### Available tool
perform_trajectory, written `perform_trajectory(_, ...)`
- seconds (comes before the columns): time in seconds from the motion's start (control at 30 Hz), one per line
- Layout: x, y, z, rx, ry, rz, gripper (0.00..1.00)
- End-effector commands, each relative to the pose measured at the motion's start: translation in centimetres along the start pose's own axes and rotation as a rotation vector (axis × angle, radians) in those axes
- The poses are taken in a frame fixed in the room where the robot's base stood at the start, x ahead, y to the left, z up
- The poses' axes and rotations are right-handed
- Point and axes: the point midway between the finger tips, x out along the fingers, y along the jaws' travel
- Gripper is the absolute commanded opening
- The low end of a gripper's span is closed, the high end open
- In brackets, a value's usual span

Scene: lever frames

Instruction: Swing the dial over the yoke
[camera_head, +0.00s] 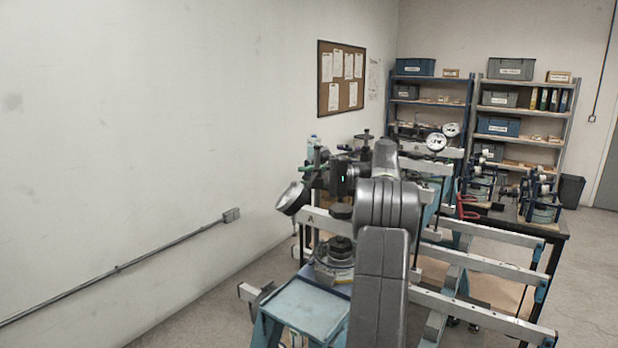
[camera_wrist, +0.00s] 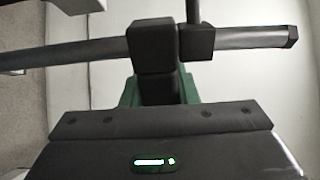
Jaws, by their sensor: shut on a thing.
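A round dial (camera_head: 293,198) with a pale face and dark rim hangs tilted at the left of the stand, close to my gripper. My gripper (camera_head: 316,168) is left of my wrist, among dark rods and clamps. In the wrist view, its green fingers (camera_wrist: 160,91) are shut on a dark block below a horizontal dark rod (camera_wrist: 85,51). A second clamp (camera_wrist: 196,41) and an upright rod join that rod at the right. A grey round fixture (camera_head: 335,258) with a dark knob stands below; I cannot tell whether it is the yoke. My arm hides much of the stand.
Pale rails (camera_head: 484,263) cross the frame to the right of my arm. Two more dials (camera_head: 436,141) stand behind. A light-blue tray (camera_head: 306,306) is at the front. A dark bench with blue devices (camera_head: 540,200) stands right, with shelves behind.

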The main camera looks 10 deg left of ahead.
Motion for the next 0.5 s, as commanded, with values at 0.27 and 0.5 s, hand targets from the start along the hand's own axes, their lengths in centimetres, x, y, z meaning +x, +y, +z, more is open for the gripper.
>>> perform_trajectory(0.27,-0.03,0.06,-0.01,0.001,0.001,0.0,0.49)
perform_trajectory(0.5,-0.5,0.06,-0.04,0.001,0.002,0.0,0.49)
